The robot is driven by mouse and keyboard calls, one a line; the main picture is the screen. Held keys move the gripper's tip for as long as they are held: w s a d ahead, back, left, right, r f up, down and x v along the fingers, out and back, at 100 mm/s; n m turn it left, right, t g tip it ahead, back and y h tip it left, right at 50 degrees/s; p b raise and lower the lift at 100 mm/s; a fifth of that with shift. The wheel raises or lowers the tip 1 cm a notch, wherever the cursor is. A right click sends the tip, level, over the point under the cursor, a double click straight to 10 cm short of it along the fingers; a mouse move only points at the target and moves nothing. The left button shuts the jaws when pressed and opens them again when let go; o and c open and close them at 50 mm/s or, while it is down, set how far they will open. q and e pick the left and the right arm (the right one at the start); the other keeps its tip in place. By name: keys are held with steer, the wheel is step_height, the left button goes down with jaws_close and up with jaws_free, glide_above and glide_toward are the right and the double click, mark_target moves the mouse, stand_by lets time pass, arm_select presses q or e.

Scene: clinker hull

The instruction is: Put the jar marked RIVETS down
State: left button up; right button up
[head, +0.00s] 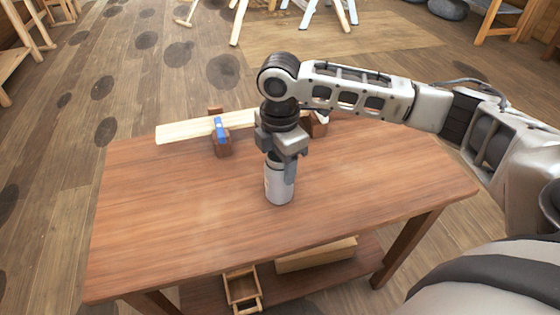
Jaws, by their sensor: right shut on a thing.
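A light grey-white jar (278,188) is upright at the middle of the wooden table (180,225). Its marking is too small to read. My right gripper (281,165) points straight down and is shut on the jar's upper part, which the fingers partly hide. The jar's base looks to be at or just above the tabletop; I cannot tell whether it touches. My left gripper is not in view.
A pale plank (185,131) lies behind the jar on brown blocks, with a blue clamp (219,128) on it. The table's left and right front areas are clear. A wooden box (242,288) and a timber block (316,255) are on the lower shelf.

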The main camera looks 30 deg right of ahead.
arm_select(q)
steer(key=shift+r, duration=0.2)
arm_select(e)
steer(key=shift+f, duration=0.1)
steer(key=o, duration=1)
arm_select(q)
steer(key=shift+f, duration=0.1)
arm_select(e)
steer(key=shift+o, duration=0.2)
arm_select(q)
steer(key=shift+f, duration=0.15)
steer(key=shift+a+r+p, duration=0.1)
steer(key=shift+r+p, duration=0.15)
steer(key=shift+p, duration=0.4)
arm_select(e)
step_height(320, 180, up, 12)
steer(key=shift+r, duration=0.2)
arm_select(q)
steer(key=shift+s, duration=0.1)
